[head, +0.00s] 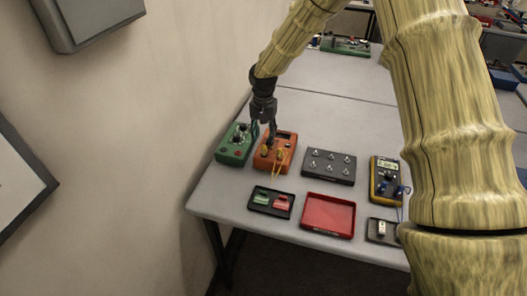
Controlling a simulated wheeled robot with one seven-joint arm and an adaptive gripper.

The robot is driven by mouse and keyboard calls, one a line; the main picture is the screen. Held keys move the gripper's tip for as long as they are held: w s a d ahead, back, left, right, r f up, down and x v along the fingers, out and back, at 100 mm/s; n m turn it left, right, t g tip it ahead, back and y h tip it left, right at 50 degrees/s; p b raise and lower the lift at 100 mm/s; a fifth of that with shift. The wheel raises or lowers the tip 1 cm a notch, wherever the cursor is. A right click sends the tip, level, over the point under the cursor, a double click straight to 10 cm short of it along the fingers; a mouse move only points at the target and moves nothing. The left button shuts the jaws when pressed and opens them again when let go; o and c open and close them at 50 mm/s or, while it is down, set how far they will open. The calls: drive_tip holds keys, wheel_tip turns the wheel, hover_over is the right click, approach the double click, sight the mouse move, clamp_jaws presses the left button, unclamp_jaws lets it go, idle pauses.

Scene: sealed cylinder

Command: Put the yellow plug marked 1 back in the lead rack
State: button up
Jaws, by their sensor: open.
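My gripper (262,132) is open and points down over the left part of an orange box (289,150). Two yellow plugs sit on the front of this box. The left plug (265,153) is just below my fingers, and the right plug (280,155) is beside it, with yellow leads hanging toward the front edge. Their markings are too small to read, so I cannot tell which is marked 1. Whether a finger touches a plug is unclear. A dark panel with several pale pegs (329,167) lies right of the orange box; I cannot tell if it is the lead rack.
A green box (231,151) stands close on the left. In front are a black tray (257,208) with green and red pieces and a red tray (328,216). A yellow multimeter (386,178) and a small dark tray (373,235) are at right.

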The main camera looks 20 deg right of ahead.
sight(264, 145)
drive_tip(key=shift+s+f+b, duration=0.8)
drive_tip(key=shift+f, duration=0.35)
drive_tip(key=f, duration=0.1)
drive_tip(key=w+f+b, duration=0.1)
drive_tip(key=f, duration=0.1)
drive_tip(key=shift+f, duration=0.45)
drive_tip(key=shift+s, duration=0.3)
drive_tip(key=shift+w, duration=0.1)
drive_tip(key=shift+f, duration=0.1)
